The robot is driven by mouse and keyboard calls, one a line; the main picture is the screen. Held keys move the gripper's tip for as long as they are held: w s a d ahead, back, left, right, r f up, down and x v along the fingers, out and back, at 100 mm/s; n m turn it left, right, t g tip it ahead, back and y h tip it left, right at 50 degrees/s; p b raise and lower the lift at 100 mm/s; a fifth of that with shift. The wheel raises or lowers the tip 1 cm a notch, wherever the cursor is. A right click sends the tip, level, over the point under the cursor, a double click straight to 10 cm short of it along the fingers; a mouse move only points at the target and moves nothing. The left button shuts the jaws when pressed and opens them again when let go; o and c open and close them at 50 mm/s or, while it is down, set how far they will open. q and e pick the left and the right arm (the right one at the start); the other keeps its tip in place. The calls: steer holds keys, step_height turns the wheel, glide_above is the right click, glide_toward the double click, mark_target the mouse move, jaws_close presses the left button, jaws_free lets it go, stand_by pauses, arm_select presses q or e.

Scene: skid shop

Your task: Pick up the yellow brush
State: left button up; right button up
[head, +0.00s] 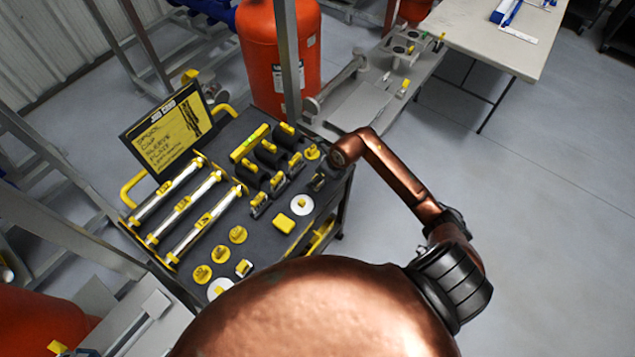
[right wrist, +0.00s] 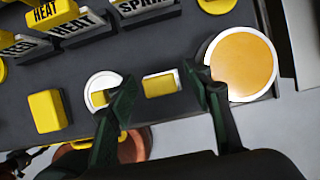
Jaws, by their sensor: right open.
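A small yellow rectangular piece with a pale rim, which I take to be the yellow brush (right wrist: 159,85), lies on the dark cart top in the right wrist view. No bristles show, so I cannot be sure of it. My right gripper (right wrist: 160,75) is open, with one dark finger to the left of this piece and one to the right. I cannot tell how far above it the fingertips are. In the head view my right arm reaches over the cart's right corner, and its gripper is mostly hidden. My left gripper is not in view.
A white disc with a yellow centre (right wrist: 98,84) lies close by the left finger, partly covered. An orange disc with a white rim (right wrist: 241,63) is by the right finger. A yellow block (right wrist: 47,110) lies further left. The cart top (head: 262,218) holds several other parts.

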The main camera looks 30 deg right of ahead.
steer(key=shift+c, duration=0.2)
steer(key=c, duration=1.2)
steer(key=shift+r, duration=0.6)
steer(key=s+d+r+b, duration=0.1)
steer(key=s+d+r, duration=0.2)
steer(key=s+r, duration=0.9)
steer(key=shift+s, duration=0.85)
